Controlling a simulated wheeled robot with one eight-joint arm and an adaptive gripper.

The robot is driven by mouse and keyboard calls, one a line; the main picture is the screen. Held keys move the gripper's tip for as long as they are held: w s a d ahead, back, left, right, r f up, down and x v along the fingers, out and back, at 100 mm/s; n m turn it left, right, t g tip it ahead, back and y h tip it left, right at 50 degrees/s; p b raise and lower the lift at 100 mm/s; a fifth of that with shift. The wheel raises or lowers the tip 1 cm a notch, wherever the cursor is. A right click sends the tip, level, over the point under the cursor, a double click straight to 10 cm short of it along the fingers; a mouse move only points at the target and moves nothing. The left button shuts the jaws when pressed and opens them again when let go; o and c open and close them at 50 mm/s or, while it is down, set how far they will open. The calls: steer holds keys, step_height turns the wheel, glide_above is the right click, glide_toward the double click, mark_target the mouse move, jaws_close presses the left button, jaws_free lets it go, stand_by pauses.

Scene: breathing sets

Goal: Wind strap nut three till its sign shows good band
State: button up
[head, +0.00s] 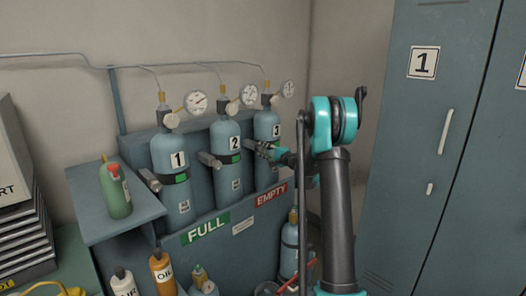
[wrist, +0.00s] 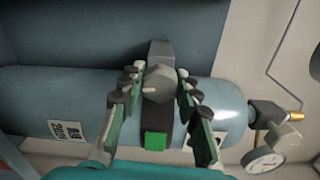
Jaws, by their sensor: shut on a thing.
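Cylinder three (head: 267,125) is a blue-grey bottle at the right of the rack, marked 3. In the wrist view the cylinder (wrist: 75,95) lies across the picture, with a dark strap (wrist: 160,52) around it. The grey strap nut (wrist: 160,82) has a small pale pin and sits between my fingers. A sign (wrist: 156,140) on the strap shows green. In the head view my gripper (head: 266,150) reaches cylinder three from the right and hides its nut.
Cylinders one (head: 172,150) and two (head: 224,143) stand to the left, each with a strap nut sticking out. Gauges (head: 196,101) and thin pipes are above. A shelf with a green bottle (head: 115,190) is at left. Grey lockers (head: 425,130) stand at right.

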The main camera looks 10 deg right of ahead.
steer(key=shift+d+m, duration=0.1)
steer(key=shift+m, duration=0.3)
steer(key=o, duration=1.2)
steer(key=v, duration=1.2)
